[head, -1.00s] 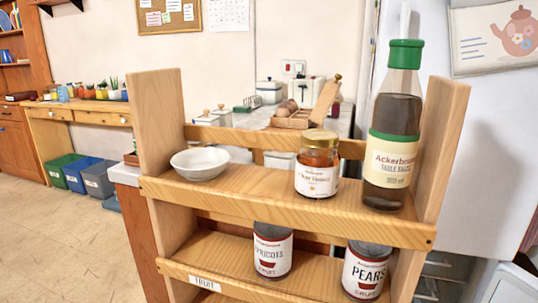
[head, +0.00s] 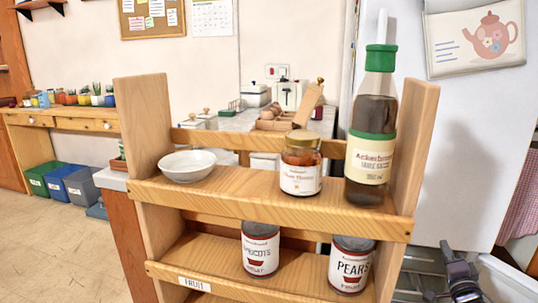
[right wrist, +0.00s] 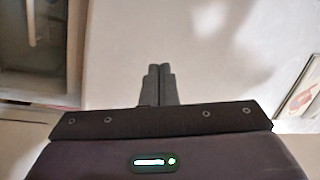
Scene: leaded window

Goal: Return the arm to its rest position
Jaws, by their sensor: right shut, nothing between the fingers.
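My right gripper (head: 454,262) shows at the lower right of the head view, to the right of the wooden shelf and in front of the white fridge side. It is apart from the shelf and the goods on it. In the right wrist view its two dark fingers (right wrist: 160,82) are together with nothing between them, against a plain pale surface. My left gripper is not in view.
The wooden shelf (head: 240,205) holds a white bowl (head: 187,166), a honey jar (head: 301,165) and a sauce bottle (head: 372,130) on top. Tins of apricots (head: 260,250) and pears (head: 350,266) stand below. Floor (head: 50,240) at left is clear.

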